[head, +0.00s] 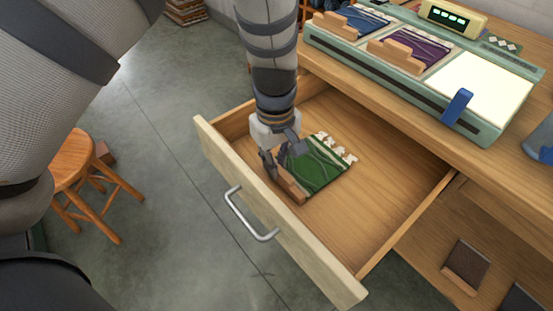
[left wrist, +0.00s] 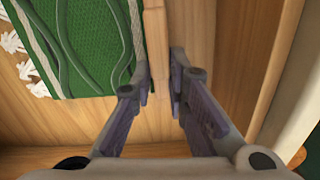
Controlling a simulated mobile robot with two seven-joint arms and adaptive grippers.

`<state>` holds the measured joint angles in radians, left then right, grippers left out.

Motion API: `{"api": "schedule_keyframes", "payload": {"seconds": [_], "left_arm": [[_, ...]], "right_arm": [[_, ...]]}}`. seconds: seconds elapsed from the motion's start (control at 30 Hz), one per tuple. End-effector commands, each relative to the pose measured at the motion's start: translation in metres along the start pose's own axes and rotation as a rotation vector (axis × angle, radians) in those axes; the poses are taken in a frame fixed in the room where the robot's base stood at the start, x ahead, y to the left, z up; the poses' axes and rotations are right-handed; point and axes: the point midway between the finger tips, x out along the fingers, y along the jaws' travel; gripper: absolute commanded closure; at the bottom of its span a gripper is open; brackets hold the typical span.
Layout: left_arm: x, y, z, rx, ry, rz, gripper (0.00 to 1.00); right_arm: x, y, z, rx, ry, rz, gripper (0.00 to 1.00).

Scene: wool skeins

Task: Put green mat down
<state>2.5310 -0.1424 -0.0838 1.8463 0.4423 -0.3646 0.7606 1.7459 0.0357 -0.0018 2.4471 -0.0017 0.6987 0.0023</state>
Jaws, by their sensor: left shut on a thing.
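In the left wrist view the fingers (left wrist: 160,88) sit either side of the bar (left wrist: 155,45), with the green cloth (left wrist: 85,40) to the left. My right gripper is not in view.
The drawer's right part is bare. Its front panel carries a metal handle (head: 250,215). On the desk, a pale green unit (head: 400,88) holds a blue mat (head: 362,20), a purple mat (head: 425,48) and a pale panel (head: 482,85). A wooden stool (head: 85,165) stands at left.

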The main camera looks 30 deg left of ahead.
Motion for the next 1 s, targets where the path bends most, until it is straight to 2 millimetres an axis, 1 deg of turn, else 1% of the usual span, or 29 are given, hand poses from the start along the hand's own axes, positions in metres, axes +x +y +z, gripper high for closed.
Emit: {"api": "schedule_keyframes", "payload": {"seconds": [0.03, 0.07, 0.1, 0.13, 0.4, 0.47, 0.57, 0.7, 0.8, 0.9, 1.0], "left_arm": [[0.002, 0.0, 0.0, 0.0, -0.001, -0.001, 1.0], [0.002, 0.0, 0.0, 0.0, -0.001, 0.0, 0.81], [0.002, 0.0, 0.0, 0.0, -0.001, 0.0, 0.72], [0.002, 0.0, 0.0, 0.0, -0.001, 0.0, 0.65], [0.002, 0.0, 0.0, 0.0, -0.001, -0.001, 0.65], [-0.001, 0.0, 0.0, 0.0, 0.0, 0.0, 0.65], [-0.019, 0.002, -0.001, 0.0, 0.003, 0.006, 0.65], [-0.061, 0.002, -0.001, 0.001, 0.005, 0.011, 0.65], [-0.088, 0.002, -0.001, 0.0, 0.005, 0.009, 0.65], [-0.107, 0.001, -0.001, 0.0, 0.003, 0.007, 0.65], [-0.119, 0.001, 0.0, 0.0, 0.001, 0.004, 0.65]], "right_arm": [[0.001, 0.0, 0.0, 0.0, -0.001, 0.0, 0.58], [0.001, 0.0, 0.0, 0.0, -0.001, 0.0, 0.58], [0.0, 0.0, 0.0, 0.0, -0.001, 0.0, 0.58], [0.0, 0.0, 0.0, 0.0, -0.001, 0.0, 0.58], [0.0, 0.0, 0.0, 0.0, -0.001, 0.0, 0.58], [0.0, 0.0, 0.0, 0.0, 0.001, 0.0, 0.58], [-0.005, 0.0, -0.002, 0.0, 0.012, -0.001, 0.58], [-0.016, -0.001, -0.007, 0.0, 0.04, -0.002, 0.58], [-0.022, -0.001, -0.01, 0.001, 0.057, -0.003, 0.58], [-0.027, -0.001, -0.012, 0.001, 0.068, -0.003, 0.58], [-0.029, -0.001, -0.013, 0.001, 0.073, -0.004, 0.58]]}}
